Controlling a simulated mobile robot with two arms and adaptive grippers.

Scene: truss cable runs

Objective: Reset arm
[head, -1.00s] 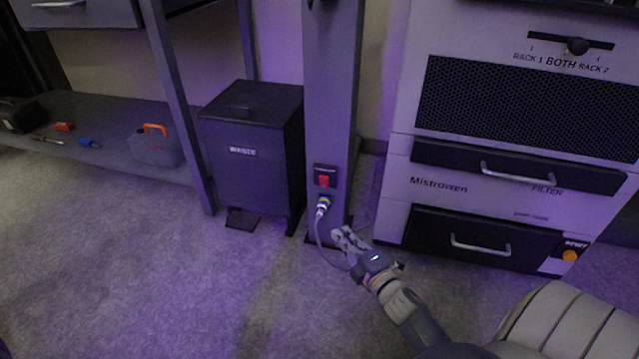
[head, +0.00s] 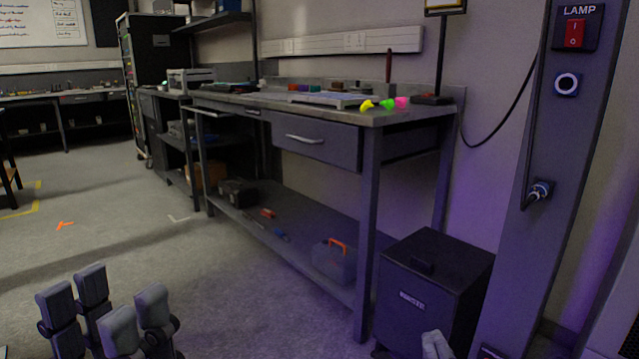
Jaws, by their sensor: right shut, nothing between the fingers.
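My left gripper (head: 106,312) is at the bottom left of the head view, over the floor. Its grey fingers point up and stand apart, with nothing seen between them. My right gripper (head: 436,345) shows only as a pale fingertip at the bottom edge, in front of the black bin. It is shut and empty; the rest of it is out of the picture.
A workbench (head: 368,190) with a drawer and a lower shelf runs along the wall. Coloured small items lie on its top. A toolbox with an orange handle (head: 333,262) is on the shelf. A black bin (head: 430,290) stands beside the post. The floor at left is open.

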